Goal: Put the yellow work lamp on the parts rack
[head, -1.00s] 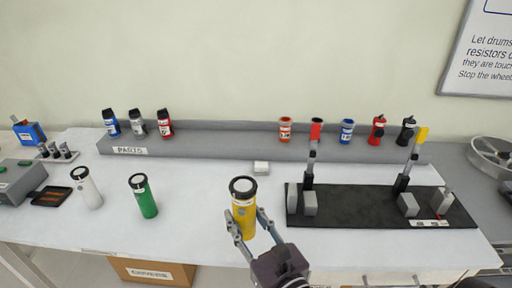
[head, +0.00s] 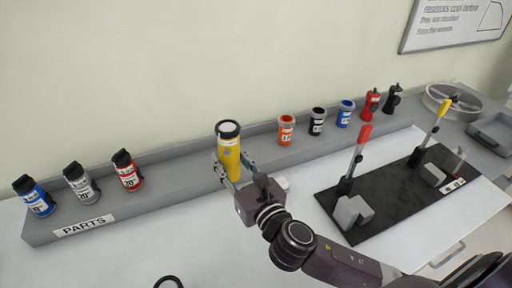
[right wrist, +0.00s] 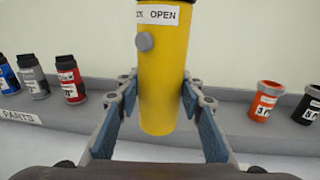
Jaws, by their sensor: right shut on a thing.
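The yellow work lamp (head: 229,158) has a black top and stands upright in the grip of my right gripper (head: 233,178). The right wrist view shows the lamp (right wrist: 163,75) between both fingers of the gripper (right wrist: 158,100), with its lower end visible. In the head view the lamp is in front of or over the grey parts rack (head: 185,168), in the gap between the red canister and the orange container. I cannot tell whether its base touches the rack. My left gripper is not in view.
Blue (head: 34,196), silver (head: 82,184) and red (head: 127,170) canisters stand on the rack's left part. Orange (head: 286,130), black (head: 317,121) and blue containers stand to the right. A black board (head: 385,190) with upright levers lies in front on the right. Rack space beside the lamp is clear.

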